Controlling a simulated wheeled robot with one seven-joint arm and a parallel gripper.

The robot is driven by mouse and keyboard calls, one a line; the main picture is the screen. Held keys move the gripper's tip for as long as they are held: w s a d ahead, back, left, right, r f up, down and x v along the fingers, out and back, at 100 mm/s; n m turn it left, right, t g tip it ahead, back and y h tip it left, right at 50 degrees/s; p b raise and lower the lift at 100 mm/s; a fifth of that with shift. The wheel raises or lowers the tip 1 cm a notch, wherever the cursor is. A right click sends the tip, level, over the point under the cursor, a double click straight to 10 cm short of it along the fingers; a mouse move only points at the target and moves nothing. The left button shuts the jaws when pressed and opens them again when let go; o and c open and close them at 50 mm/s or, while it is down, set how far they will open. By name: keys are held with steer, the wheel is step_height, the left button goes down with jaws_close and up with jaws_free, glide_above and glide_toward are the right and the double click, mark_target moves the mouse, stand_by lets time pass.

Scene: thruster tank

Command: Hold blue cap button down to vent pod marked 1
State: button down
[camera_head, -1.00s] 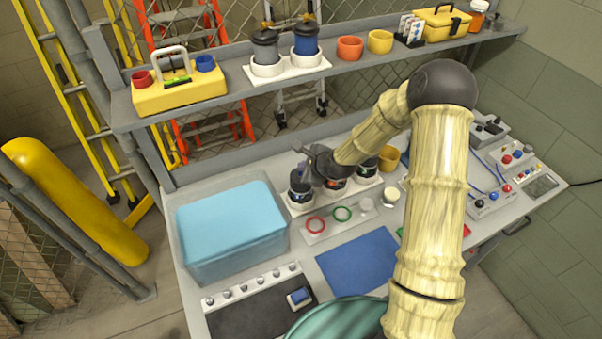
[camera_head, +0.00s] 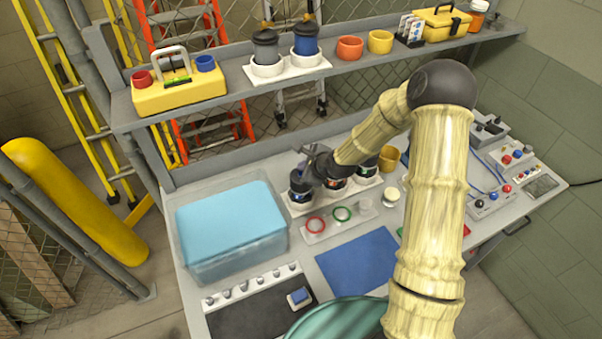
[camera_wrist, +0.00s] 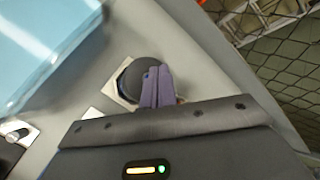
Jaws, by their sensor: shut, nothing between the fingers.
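A row of dark pods stands on a white tray on the bench. The leftmost pod (camera_head: 300,188) is dark, with a small label too small to read. In the wrist view the closed grey-purple fingers (camera_wrist: 157,84) overlap the right part of that top. I cannot tell whether they touch or press it. The middle of the top is partly hidden by the fingers.
Red and green rings (camera_head: 316,225) lie on a small tray in front. A blue mat (camera_head: 357,262) lies nearer. The shelf (camera_head: 225,98) runs above and behind the pods.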

steer(key=shift+f, duration=0.15)
steer(key=shift+f, duration=0.3)
steer(key=shift+f+b, duration=0.45)
steer(key=shift+b, duration=0.1)
stand_by(1.9)
stand_by(1.9)
steer(key=shift+r+p, duration=0.75)
steer(key=shift+r, duration=0.2)
step_height(320, 180, up, 5)
steer(key=p, duration=0.3)
steer(key=shift+p, duration=0.35)
